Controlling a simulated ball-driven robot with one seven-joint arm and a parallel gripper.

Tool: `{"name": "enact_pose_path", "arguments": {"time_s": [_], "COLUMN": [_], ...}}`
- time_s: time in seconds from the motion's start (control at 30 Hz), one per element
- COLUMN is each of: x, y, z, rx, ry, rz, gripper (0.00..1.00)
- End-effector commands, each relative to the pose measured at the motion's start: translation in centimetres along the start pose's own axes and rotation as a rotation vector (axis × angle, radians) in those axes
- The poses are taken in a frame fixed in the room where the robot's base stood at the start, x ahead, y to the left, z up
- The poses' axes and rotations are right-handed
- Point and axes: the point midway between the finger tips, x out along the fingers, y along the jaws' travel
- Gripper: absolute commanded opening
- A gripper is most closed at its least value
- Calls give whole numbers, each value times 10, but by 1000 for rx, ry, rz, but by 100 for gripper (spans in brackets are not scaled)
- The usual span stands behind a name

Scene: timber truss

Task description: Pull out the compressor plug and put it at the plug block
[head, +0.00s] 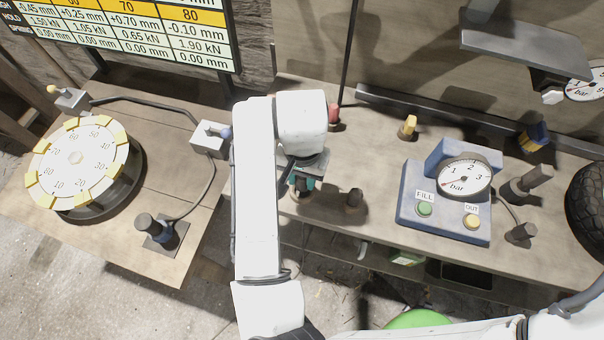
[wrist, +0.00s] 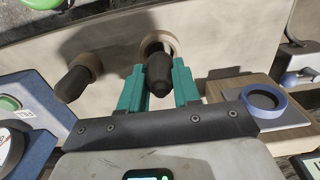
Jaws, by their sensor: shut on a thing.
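My gripper (head: 302,186) is low over the right bench in the head view, just left of a second dark plug (head: 354,198). In the wrist view its teal fingers (wrist: 158,72) are shut on a black plug (wrist: 158,76), one on each side. A pale round collar (wrist: 158,44) shows around the far end of this plug. I cannot tell whether the plug is still seated. The second dark plug also shows at the left of the wrist view (wrist: 75,80). The blue compressor box (head: 446,222), with its gauge, FILL and OUT buttons, stands to the right.
Red (head: 334,113) and yellow (head: 408,127) pieces stand behind my gripper. A dark fitting (head: 523,233) is right of the compressor. The left bench holds a numbered dial (head: 78,160) and a dark-knobbed block (head: 160,236). A blue ring (wrist: 265,100) is right in the wrist view.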

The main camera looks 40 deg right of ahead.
Motion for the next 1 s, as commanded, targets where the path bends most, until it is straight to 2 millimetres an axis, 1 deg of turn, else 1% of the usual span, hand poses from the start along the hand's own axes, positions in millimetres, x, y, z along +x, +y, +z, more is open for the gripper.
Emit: {"name": "enact_pose_path", "arguments": {"time_s": [0.57,1.0], "x": [1,12], "y": [0,0], "z": [0,0], "rx": [0,-1], "ry": [0,0], "rz": [0,0], "gripper": [0,0]}}
